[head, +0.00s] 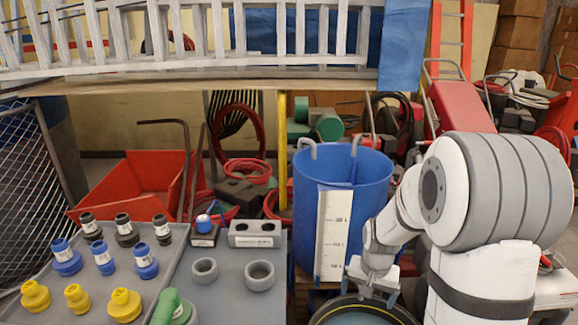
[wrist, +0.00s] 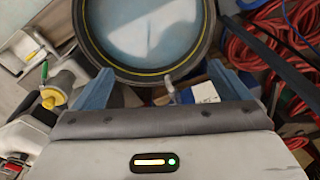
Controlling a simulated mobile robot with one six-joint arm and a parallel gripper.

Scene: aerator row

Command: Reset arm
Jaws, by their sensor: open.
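My gripper (head: 374,276) is at the lower right of the head view, above the rim of a round dark basin (head: 355,312) and in front of a blue barrel. In the wrist view my gripper (wrist: 162,90) has its two blue-grey fingers wide apart with nothing held between them. The round basin (wrist: 150,76) with a dark rim and yellow line lies beyond the fingertips, holding something pale and bluish. I cannot tell whether a finger touches the rim.
The blue barrel (head: 352,170) has a white scale strip. A grey tray (head: 45,293) at left holds black, blue and yellow fittings. Two grey rings (head: 259,275) lie beside it. A red bin (head: 140,185), red hoses (head: 247,172) and a ladder (head: 200,35) stand behind.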

